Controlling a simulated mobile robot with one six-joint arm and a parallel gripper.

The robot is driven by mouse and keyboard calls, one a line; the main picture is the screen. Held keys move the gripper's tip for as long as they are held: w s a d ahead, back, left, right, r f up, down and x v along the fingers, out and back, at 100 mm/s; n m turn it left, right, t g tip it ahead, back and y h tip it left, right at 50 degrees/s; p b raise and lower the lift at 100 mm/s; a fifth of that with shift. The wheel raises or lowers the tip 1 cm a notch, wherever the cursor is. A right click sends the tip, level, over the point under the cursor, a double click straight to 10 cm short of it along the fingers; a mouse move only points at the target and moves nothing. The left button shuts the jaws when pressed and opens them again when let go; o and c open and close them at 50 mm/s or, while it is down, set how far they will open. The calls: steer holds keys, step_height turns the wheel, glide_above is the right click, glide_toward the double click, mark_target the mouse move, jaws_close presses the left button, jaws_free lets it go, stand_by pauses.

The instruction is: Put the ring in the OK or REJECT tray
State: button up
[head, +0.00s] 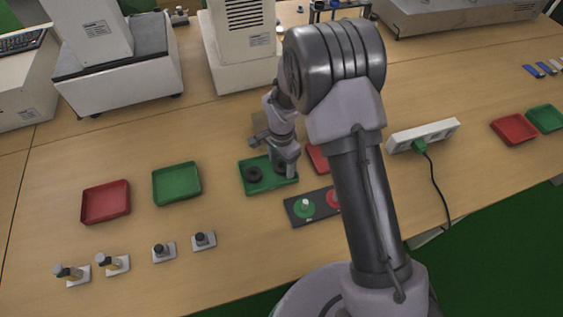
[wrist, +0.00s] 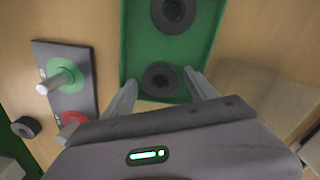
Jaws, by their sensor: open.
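My gripper (wrist: 160,80) is open over the green tray (wrist: 130,38). In the wrist view, a dark ring (wrist: 160,77) lies in the tray between the two fingers; whether they touch it I cannot tell. A second dark ring (wrist: 173,12) lies farther along the same tray. In the head view, my gripper (head: 283,164) points down at the right part of this green tray (head: 262,188), with one ring (head: 254,174) clear to its left. A red tray (head: 318,157) beside it is mostly hidden by my arm.
A dark plate (head: 292,212) with green and red discs and a peg stands in front of the tray. Another red tray (head: 106,202) and green tray (head: 177,183) sit left. A power strip (head: 422,134) lies right.

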step_height(320, 180, up, 23)
steer(key=s+d+n+t+p, duration=0.1)
steer(key=s+d+p, duration=0.15)
steer(key=p, duration=0.25)
steer(key=s+d+r+n+t+y, duration=0.1)
steer(key=s+d+r+n+t, duration=0.1)
steer(key=s+r, duration=0.5)
steer(key=s+d+r+n+t+y, duration=0.1)
steer(key=s+d+r, duration=0.3)
steer(key=s, duration=1)
step_height(320, 180, up, 4)
steer(key=shift+f+n+t, duration=0.2)
steer(key=shift+n+t, duration=0.7)
